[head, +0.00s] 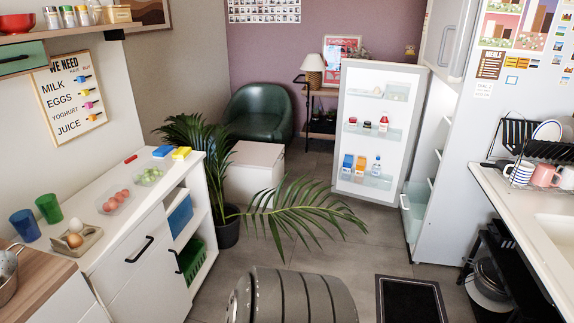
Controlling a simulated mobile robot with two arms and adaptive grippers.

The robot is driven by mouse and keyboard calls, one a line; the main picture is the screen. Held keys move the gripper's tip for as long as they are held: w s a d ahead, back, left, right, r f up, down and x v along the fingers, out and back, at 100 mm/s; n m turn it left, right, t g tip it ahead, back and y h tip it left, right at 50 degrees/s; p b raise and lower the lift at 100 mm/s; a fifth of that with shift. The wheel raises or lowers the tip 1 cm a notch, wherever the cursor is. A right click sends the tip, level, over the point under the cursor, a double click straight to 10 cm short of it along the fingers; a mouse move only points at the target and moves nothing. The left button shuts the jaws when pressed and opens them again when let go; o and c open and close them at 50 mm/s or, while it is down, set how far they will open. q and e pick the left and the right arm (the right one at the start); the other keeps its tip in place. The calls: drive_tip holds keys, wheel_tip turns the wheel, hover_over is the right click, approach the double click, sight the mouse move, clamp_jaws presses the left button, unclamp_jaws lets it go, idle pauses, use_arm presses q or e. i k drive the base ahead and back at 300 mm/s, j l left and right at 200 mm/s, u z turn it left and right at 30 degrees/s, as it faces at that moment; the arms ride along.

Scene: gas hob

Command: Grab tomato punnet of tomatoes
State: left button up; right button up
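A clear punnet (117,203) with several red tomatoes in it sits on the white counter (92,238) at the left in the head view. It stands between the egg tray and a second clear punnet (149,176) that holds small green items. Nothing touches the tomato punnet from above. Neither my left nor my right gripper is in view, so whether they are open or shut is hidden.
An egg tray (76,240), a green cup (48,208) and a blue cup (25,225) stand nearer on the counter. A palm plant (300,204) spreads fronds beyond it. The fridge door (378,135) stands open. Grey floor lies between the counters.

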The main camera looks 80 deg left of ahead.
sight(116, 199)
drive_tip(key=u, duration=3.8)
